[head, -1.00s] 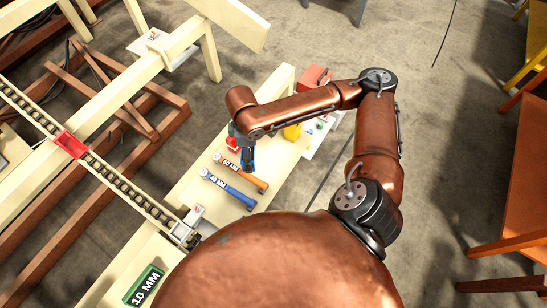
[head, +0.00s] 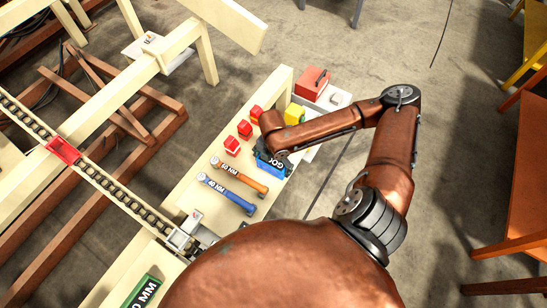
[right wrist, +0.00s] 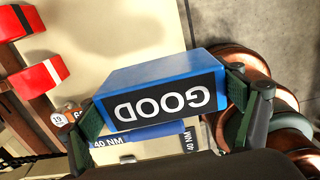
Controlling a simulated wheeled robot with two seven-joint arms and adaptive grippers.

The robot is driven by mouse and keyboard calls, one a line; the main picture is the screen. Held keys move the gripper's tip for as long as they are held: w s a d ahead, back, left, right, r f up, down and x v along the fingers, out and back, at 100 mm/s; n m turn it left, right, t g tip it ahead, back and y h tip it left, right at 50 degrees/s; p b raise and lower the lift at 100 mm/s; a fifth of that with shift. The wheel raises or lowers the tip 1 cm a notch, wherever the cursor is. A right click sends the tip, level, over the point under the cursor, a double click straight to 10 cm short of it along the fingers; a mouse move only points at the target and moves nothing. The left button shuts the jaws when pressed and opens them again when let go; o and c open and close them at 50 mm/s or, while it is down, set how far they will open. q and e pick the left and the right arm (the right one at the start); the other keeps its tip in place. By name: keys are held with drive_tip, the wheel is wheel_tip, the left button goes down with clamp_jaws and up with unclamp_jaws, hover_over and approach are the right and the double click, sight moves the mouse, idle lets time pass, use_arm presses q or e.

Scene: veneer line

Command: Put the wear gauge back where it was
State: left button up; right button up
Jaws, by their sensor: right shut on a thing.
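A blue block with a black GOOD label (right wrist: 165,105) is held between the two fingers of my right gripper (right wrist: 168,112); it looks to be the wear gauge. In the head view the block (head: 271,166) shows under the right gripper (head: 268,158), over the right part of the pale bench, beyond the torque wrenches. The gripper hides part of it. I cannot tell whether the block touches the bench. My left gripper is not in view.
An orange-handled wrench (head: 240,176) and a blue-handled wrench (head: 228,194) lie on the bench (head: 200,167). Several red blocks (head: 244,129), a yellow item (head: 294,114) and a red box (head: 311,84) stand behind. A chain (head: 115,188) with a red piece (head: 63,150) runs at left.

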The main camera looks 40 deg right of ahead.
drive_tip(key=w+d+f+b, duration=0.1)
drive_tip(key=w+d+f, duration=0.2)
drive_tip(key=w+d+f+b, duration=0.2)
drive_tip(key=w+d+f, duration=0.1)
drive_tip(key=d+f, duration=0.1)
drive_tip(key=shift+w+f, duration=0.3)
drive_tip(key=shift+w, duration=0.1)
drive_tip(key=f+b, duration=0.1)
drive_tip(key=f, duration=0.3)
drive_tip(key=shift+w+d+b, duration=0.15)
drive_tip(key=shift+w+b, duration=0.05)
drive_tip(key=shift+b, duration=0.15)
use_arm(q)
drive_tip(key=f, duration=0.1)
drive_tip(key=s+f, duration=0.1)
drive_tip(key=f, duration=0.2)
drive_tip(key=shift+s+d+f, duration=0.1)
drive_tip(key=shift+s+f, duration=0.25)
use_arm(e)
drive_tip(key=shift+r, duration=0.15)
drive_tip(key=o, duration=1.4)
drive_tip(key=shift+o, duration=0.2)
